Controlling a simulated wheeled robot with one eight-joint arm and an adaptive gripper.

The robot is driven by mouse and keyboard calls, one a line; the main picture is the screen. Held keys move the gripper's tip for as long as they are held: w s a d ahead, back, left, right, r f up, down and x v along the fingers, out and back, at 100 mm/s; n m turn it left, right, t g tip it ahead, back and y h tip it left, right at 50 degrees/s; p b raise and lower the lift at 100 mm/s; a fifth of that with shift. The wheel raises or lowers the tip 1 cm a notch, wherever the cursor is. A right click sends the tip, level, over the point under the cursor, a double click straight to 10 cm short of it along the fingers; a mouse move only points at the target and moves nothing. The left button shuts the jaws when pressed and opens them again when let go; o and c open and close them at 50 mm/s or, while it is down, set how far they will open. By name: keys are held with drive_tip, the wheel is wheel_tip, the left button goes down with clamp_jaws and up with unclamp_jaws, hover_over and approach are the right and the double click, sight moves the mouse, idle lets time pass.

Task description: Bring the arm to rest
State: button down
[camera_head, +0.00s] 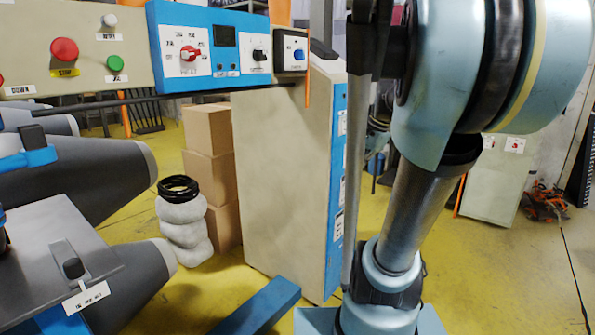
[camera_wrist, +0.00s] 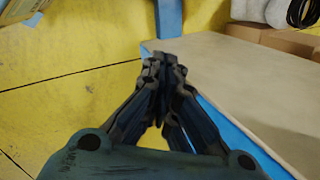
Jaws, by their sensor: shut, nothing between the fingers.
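My gripper (camera_wrist: 164,62) shows in the wrist view with its dark fingers together at the tips and nothing between them. Behind the fingers are the yellow floor and the beige cabinet (camera_wrist: 262,85) with its blue edge. In the head view my arm (camera_head: 425,200) stands upright on the right side, close to the camera. My gripper cannot be made out in the head view.
A control panel (camera_head: 120,80) with buttons and knobs spans the upper left. The tall beige cabinet (camera_head: 280,180) stands left of my arm. Yellow floor lies between.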

drive_tip(key=s+d+f+n+h, duration=0.1)
drive_tip(key=s+f+n+h, duration=0.2)
drive_tip(key=s+f+n, duration=0.8)
drive_tip(key=s+f, duration=0.4)
drive_tip(key=f, duration=0.2)
drive_tip(key=shift+s+f+g+h, duration=0.15)
drive_tip(key=shift+s+g+h, duration=0.05)
drive_tip(key=shift+g+h, duration=0.1)
